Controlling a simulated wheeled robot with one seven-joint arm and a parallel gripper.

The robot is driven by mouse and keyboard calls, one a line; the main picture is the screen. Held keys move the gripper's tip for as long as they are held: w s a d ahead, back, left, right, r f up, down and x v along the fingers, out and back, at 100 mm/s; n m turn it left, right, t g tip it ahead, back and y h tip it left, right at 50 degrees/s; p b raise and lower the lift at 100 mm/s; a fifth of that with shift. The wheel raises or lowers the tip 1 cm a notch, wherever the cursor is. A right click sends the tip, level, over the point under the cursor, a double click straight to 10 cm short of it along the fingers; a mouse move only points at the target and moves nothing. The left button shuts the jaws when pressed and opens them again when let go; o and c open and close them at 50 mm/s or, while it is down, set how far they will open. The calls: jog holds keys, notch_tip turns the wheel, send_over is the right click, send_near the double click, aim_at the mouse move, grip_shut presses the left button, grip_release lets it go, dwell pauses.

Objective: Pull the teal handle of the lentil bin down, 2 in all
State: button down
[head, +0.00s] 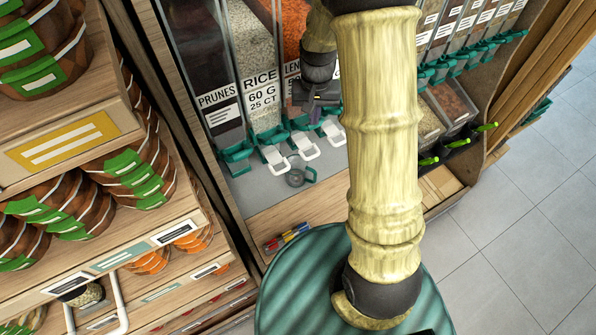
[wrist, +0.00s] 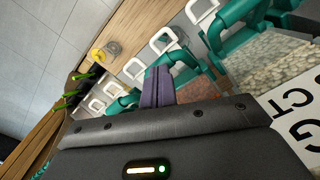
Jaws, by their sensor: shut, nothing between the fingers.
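The lentil bin (head: 293,22) holds orange-red grains behind a clear front in the head view; its label is partly covered by my arm. Its teal handle (head: 300,123) is at the bottom, with a white looped lever (head: 303,146) below. My gripper (head: 317,108) is by this handle in the head view, with its fingertips hard to make out. In the wrist view my purple fingers (wrist: 158,84) are together and empty. They lie close beside the lentil bin's teal handle (wrist: 180,58); I cannot tell whether they touch it.
The rice bin (head: 247,45) and prunes bin (head: 208,60) stand left of it, with similar teal handles. Shelves of baskets (head: 130,170) are at left. Tiled floor (head: 520,200) is open at right.

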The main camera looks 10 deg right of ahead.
jog(key=shift+s+d+f+b, duration=0.1)
jog(key=shift+s+f+b, duration=0.1)
jog(key=shift+f+b, duration=0.8)
jog(key=shift+s+f+b, duration=0.2)
jog(key=shift+f+b, duration=0.5)
jog(key=shift+f, duration=0.6)
jog(key=shift+r, duration=0.15)
jog(key=shift+w+r+p, duration=0.2)
jog(key=shift+r+p, duration=0.75)
jog(key=shift+r, duration=0.1)
jog(key=shift+w+r+p, duration=0.2)
jog(key=shift+r+p, duration=0.8)
jog(key=shift+r, duration=0.05)
jog(key=shift+w+r+p, duration=0.2)
jog(key=shift+r+p, duration=0.75)
jog(key=shift+r, duration=0.1)
jog(key=shift+f, duration=0.1)
